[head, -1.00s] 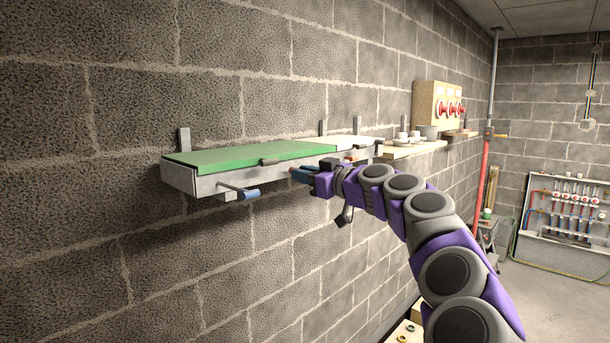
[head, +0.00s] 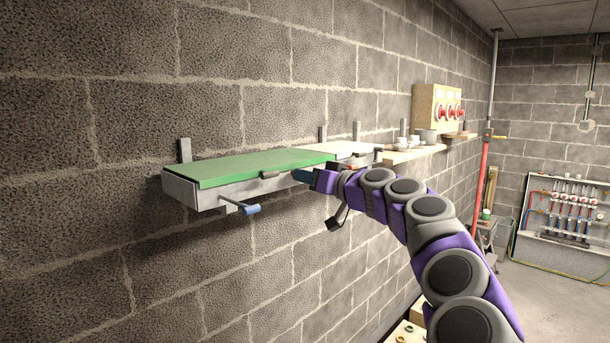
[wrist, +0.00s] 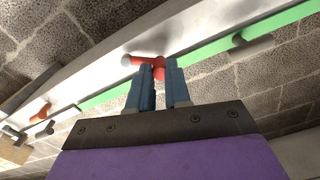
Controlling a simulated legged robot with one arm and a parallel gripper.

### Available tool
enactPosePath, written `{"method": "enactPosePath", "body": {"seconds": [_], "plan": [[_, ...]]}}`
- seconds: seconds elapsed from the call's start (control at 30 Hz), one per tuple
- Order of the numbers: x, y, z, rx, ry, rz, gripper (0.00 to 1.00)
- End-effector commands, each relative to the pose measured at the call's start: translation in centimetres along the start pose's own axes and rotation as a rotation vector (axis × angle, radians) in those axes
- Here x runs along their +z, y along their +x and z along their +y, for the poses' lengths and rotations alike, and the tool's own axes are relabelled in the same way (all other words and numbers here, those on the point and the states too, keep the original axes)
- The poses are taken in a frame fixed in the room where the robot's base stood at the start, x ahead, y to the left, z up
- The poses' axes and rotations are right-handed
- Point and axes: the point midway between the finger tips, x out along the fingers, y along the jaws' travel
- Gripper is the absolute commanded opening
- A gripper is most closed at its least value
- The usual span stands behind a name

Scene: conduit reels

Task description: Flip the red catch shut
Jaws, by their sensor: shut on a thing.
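The red catch (wrist: 158,68) shows in the wrist view on the pale front of a long channel, with a pale-tipped red lever to its left. My gripper (wrist: 160,66) has its blue fingers around the catch, one on each side, shut on it. In the head view my gripper (head: 303,175) is at the channel's front, right of the grey knob, and hides the catch. The channel (head: 215,196) has a green lid (head: 250,166) on its nearer part.
A blue-tipped rod (head: 249,210) sticks out below the channel. A grey knob (head: 270,174) sits at the lid's front edge. A shelf with cups (head: 411,153) and a red-switch panel (head: 440,108) lie further along the wall. A second red-orange lever (wrist: 43,112) shows at left.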

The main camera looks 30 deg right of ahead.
Motion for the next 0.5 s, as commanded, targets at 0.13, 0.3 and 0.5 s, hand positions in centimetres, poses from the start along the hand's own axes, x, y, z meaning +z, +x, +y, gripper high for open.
{"method": "enactPosePath", "body": {"seconds": [0.13,0.3,0.5], "plan": [[-1.0,-0.1,0.2,0.002,0.141,0.002,0.0],[-1.6,0.0,0.5,0.002,0.303,0.002,0.0],[-2.2,0.0,1.0,0.002,0.495,0.001,0.0]]}}
